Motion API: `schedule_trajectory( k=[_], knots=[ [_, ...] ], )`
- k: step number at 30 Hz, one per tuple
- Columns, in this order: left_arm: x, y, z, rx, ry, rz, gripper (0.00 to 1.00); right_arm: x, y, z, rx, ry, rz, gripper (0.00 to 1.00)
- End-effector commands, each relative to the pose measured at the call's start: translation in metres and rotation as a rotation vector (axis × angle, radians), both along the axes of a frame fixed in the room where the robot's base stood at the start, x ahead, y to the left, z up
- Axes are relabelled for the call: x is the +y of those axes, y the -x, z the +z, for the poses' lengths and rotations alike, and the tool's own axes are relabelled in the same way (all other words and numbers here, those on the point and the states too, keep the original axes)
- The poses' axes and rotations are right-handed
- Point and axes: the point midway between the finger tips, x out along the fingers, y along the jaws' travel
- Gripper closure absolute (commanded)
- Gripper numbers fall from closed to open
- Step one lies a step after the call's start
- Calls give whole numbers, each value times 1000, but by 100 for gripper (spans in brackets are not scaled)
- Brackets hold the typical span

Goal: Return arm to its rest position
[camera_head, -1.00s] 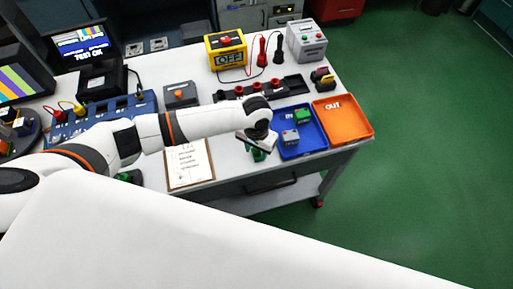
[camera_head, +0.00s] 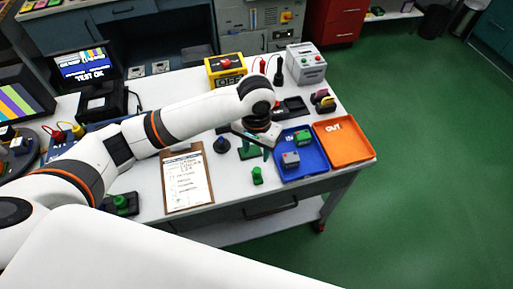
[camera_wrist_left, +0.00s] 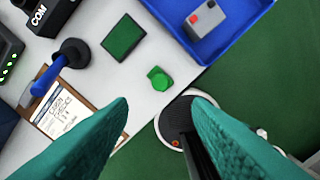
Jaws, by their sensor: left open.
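My left arm (camera_head: 185,120) comes in from the left and reaches over the workbench. My left gripper (camera_head: 256,150) points down near the bench's front edge, left of the blue tray (camera_head: 321,165). In the left wrist view its two teal fingers stand wide apart with nothing between them (camera_wrist_left: 160,112). A small green part (camera_wrist_left: 159,78) lies on the bench beyond the fingertips, apart from them; it also shows in the head view (camera_head: 257,176). My right gripper is not in view.
The blue tray holds a grey and a green block. An orange tray (camera_head: 363,158) stands right of it. A clipboard (camera_head: 187,184) lies left of the gripper. A blue-handled tool (camera_wrist_left: 50,75) stands beside a green pad (camera_wrist_left: 123,37). Green floor (camera_head: 430,170) is clear at right.

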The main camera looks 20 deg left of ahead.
Motion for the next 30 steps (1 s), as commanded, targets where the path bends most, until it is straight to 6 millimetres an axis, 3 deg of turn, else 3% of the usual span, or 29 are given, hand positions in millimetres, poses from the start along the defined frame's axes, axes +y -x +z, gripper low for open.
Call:
schedule_trajectory(
  k=[17,25,30],
  knots=[
    [-4,3,-2,-2,11,-9,55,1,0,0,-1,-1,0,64],
    [-47,50,-27,-73,181,-136,55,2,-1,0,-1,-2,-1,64],
    [-56,82,-35,-171,278,-156,55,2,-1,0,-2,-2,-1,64]
  ],
)
